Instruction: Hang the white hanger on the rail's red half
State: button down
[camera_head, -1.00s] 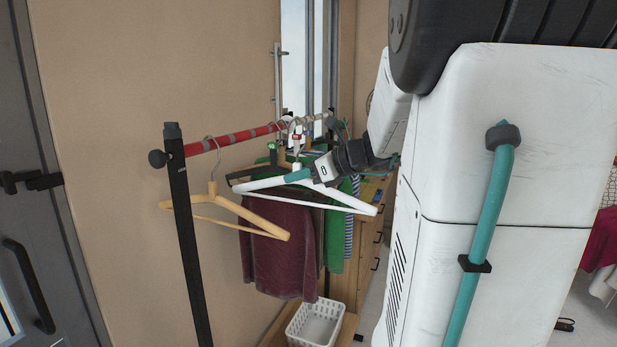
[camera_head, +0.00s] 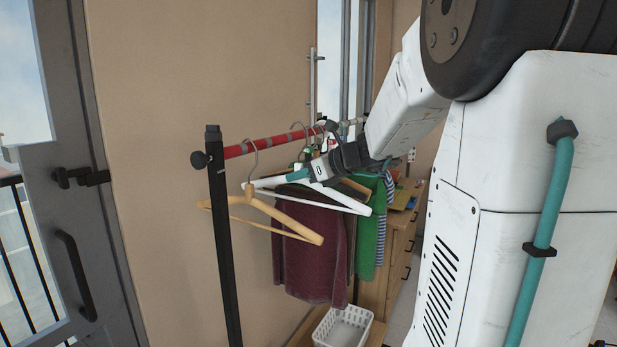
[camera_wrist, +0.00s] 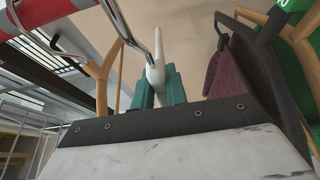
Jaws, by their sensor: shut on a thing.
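My gripper (camera_head: 296,176) is shut on the white hanger (camera_head: 345,203), holding it below the rail, just right of a light wooden hanger. In the wrist view, teal fingers (camera_wrist: 161,87) pinch the white hanger (camera_wrist: 154,76) near its neck. Its wire hook points up toward the rail; I cannot tell whether it touches or goes over it. The rail's red half (camera_head: 265,145) runs from the black post toward the grey half (camera_head: 352,122). The red half also shows at upper left in the wrist view (camera_wrist: 42,14).
The wooden hanger (camera_head: 290,232) hangs empty on the red half near the black post (camera_head: 222,240). A maroon garment (camera_head: 308,255) and a green garment (camera_head: 368,240) hang behind. A white basket (camera_head: 342,328) stands below. A grey door (camera_head: 75,200) is at left.

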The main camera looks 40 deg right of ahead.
aim_at(317, 191)
jog(key=shift+w+a, duration=0.35)
jog(key=shift+w, duration=0.6)
jog(key=shift+w+a, duration=0.4)
jog(key=shift+w, duration=0.6)
jog(key=shift+w+a, duration=0.35)
jog(key=shift+w, duration=0.6)
jog(key=shift+f, duration=1.4)
jog(key=c, duration=1.3)
grip_release()
jog(key=shift+s+d, duration=0.65)
jog(key=shift+s, duration=1.05)
jog(key=shift+s+d, duration=0.6)
jog(key=shift+s, duration=1.15)
jog(key=shift+s+d, duration=0.65)
jog(key=shift+s, duration=1.05)
